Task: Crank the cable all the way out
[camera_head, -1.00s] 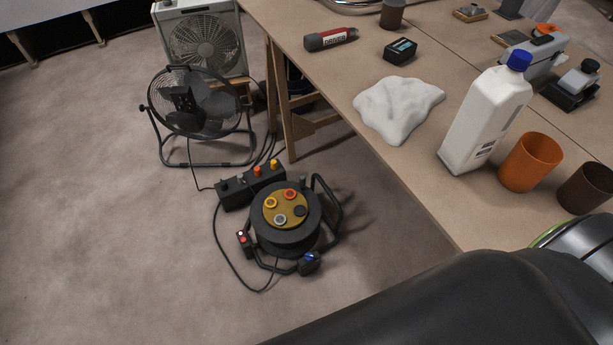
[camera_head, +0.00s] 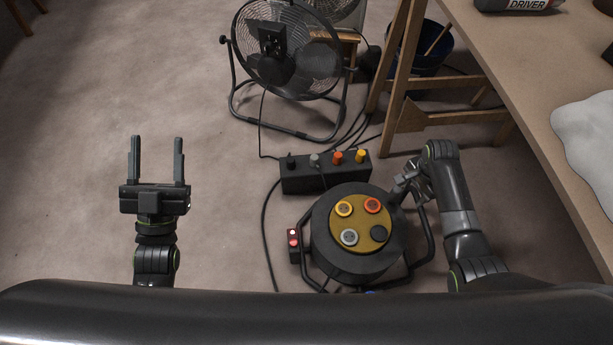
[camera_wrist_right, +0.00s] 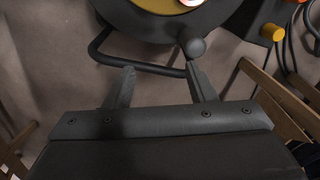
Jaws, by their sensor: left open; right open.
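The cable reel (camera_head: 318,240) stands on the floor, a black drum with a yellow socket plate (camera_head: 361,222) in a dark tube frame. Its edge also shows in the right wrist view, with a round dark crank knob (camera_wrist_right: 194,47). My right gripper (camera_wrist_right: 159,69) is open beside the reel. The knob sits just beyond the tip of its right finger, not between the fingers; whether they touch I cannot tell. In the head view this gripper (camera_head: 400,184) is at the reel's upper right, small and partly hidden. My left gripper (camera_head: 157,140) is open and empty over bare floor at left.
A power strip (camera_head: 325,174) with coloured plugs lies just behind the reel, cables around it. A black fan (camera_head: 285,55) stands further back. A wooden trestle (camera_head: 398,75) and the workbench (camera_head: 520,75) are at right. The floor at left is clear.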

